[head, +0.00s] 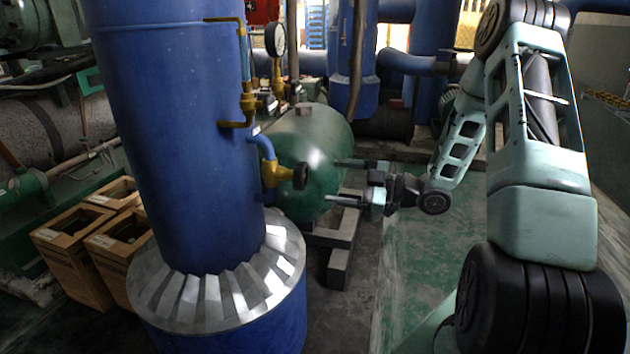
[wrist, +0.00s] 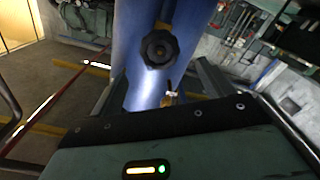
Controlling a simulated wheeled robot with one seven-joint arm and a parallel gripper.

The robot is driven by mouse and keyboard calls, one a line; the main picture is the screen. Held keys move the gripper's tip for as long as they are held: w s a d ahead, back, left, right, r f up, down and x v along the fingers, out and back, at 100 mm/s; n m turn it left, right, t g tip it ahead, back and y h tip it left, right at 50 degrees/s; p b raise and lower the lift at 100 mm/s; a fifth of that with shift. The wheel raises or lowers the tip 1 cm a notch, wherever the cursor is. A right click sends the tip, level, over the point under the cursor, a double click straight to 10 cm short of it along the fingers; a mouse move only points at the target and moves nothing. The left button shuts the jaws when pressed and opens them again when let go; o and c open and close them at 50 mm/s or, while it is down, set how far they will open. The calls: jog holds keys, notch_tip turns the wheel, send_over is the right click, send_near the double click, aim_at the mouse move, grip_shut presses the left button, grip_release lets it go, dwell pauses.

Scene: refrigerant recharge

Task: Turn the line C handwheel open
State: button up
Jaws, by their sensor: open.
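A dark handwheel (head: 300,177) sits on a brass valve (head: 277,177) at the end of a short blue bent pipe on the large blue column (head: 180,130). No line label can be read. In the wrist view the black lobed handwheel (wrist: 160,48) faces the camera against the blue column, upper middle. My gripper (head: 332,181) is open and empty, to the right of the handwheel, its two fingers pointing at it with a small gap. In the wrist view the spread fingers of my gripper (wrist: 162,75) lie left and right, with the wheel between and beyond them.
A green tank (head: 315,150) stands behind the valve and gripper. A pressure gauge (head: 275,39) and brass fittings (head: 248,105) are above the valve. Wooden boxes (head: 75,240) stand at the lower left. The green floor (head: 430,265) below my arm looks clear.

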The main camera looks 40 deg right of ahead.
aim_at(306, 177)
jog(key=x, duration=0.7)
jog(key=c, duration=1)
jog(key=shift+o, duration=0.2)
jog(key=n+b, duration=0.1)
jog(key=b, duration=0.1)
jog(key=shift+f+n+b, duration=0.2)
jog(key=shift+n+b, duration=0.2)
jog(key=n+b, duration=0.2)
jog(key=shift+b, duration=0.35)
jog(key=shift+r+n, duration=0.1)
jog(key=shift+n, duration=0.3)
jog(key=shift+r, duration=0.1)
jog(key=shift+d+b, duration=0.1)
jog(key=shift+b, duration=0.35)
